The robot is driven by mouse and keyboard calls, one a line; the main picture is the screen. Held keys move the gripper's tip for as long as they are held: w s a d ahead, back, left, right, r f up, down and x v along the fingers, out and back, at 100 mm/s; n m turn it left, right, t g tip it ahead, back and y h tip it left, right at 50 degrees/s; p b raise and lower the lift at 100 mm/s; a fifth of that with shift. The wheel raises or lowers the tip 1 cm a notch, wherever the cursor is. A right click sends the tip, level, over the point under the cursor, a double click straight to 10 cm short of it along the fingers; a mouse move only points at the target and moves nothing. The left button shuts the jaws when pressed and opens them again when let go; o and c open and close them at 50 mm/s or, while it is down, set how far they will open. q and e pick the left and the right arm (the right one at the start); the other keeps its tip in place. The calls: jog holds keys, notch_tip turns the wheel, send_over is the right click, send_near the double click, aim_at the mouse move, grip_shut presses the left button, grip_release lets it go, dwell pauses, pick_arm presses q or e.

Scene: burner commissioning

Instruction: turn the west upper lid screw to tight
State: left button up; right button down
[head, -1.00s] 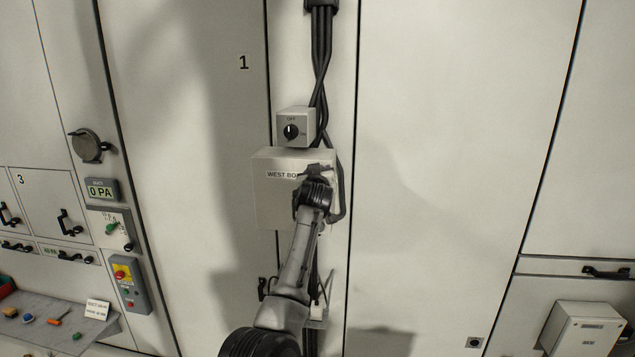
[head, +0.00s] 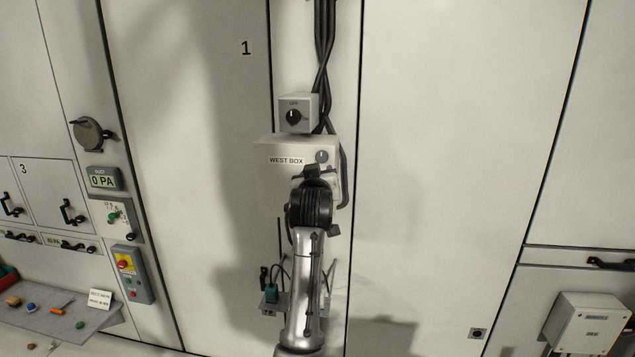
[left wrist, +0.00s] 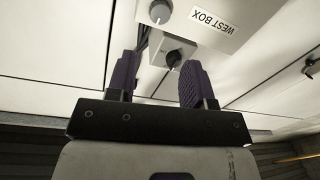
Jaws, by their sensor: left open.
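The west box (head: 275,185) is a pale box on the wall panel, labelled WEST BOX. Its upper lid screw (head: 322,156) is a round grey knob at the lid's upper right, right of the label. The screw also shows at the top edge of the left wrist view (left wrist: 160,11), partly cut off, with a slot across it. My left gripper (head: 318,174) is in front of the box, just below the screw in the head view. In the left wrist view its two dark fingers (left wrist: 158,65) are spread with nothing between them. The fingers appear apart from the screw. My right gripper is out of view.
A switch box (head: 296,113) with a black knob marked OFF sits just above the west box. Black cables (head: 324,60) run down beside both. A bracket with a green plug (head: 271,293) is below.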

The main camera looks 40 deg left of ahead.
pick_arm(q)
jog(key=shift+s+d, duration=0.35)
jog(key=shift+s, duration=0.15)
dwell(0.3)
